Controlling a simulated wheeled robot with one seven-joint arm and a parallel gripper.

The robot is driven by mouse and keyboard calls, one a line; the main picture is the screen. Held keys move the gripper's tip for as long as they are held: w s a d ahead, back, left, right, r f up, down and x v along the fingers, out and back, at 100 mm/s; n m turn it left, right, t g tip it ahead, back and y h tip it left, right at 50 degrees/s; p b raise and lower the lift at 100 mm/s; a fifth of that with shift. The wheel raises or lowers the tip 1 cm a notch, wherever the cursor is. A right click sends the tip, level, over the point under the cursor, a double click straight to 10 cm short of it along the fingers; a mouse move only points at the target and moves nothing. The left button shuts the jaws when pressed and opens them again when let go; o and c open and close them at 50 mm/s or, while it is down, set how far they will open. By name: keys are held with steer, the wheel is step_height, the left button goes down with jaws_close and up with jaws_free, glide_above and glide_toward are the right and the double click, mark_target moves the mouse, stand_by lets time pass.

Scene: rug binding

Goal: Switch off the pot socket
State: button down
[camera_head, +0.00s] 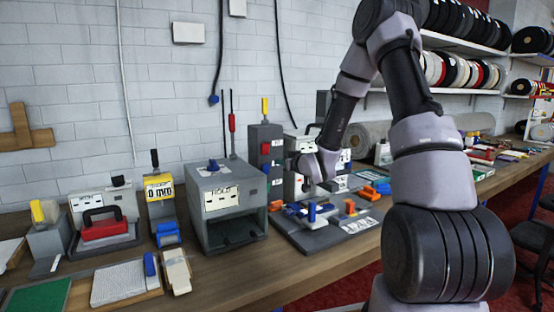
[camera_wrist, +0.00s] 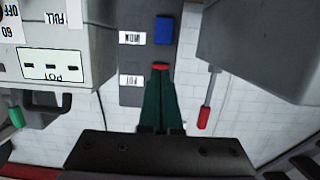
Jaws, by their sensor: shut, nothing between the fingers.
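A grey socket strip (camera_wrist: 133,60) runs down the upper middle of the wrist view, which is upside down. It carries a blue rocker (camera_wrist: 164,30) and a red rocker (camera_wrist: 160,66). The label beside the red one reads POT (camera_wrist: 131,81). My gripper (camera_wrist: 160,73) is shut and empty, its dark green fingers pointing at the red rocker and partly covering it. I cannot tell whether they touch. In the head view the grey socket tower (camera_head: 257,134) stands at the wall, with the red rocker (camera_head: 266,147) above a blue one. The fingers are hard to make out there.
A grey box labelled POT (camera_wrist: 95,55) is close on the left in the wrist view. Another grey box (camera_wrist: 265,45) and a red-handled rod (camera_wrist: 207,105) are on the right. The bench (camera_head: 235,270) holds a grey press (camera_head: 190,205) and several tools.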

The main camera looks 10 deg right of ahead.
steer(key=s, duration=0.1)
steer(key=s+d, duration=0.1)
steer(key=s, duration=0.1)
steer(key=s+f, duration=0.1)
steer(key=s, duration=0.1)
steer(key=shift+s+d, duration=0.2)
steer(key=shift+d, duration=0.15)
steer(key=s+d+r+m+g+h, duration=0.2)
steer(key=s+d+r, duration=0.1)
steer(key=s+r, duration=0.3)
steer(key=s+d+r+m+g+h, duration=0.25)
steer(key=s+r, duration=0.25)
steer(key=r, duration=0.3)
steer(key=s+a+r+m+g+y, duration=0.1)
steer(key=s+r, duration=0.2)
steer(key=s, duration=0.7)
steer(key=s+a+r+m+g, duration=0.1)
steer(key=s+r+m+g, duration=0.1)
steer(key=s, duration=0.9)
steer(key=shift+s+a+r+y, duration=0.25)
steer(key=shift+a+r+y, duration=0.1)
steer(key=shift+r, duration=0.3)
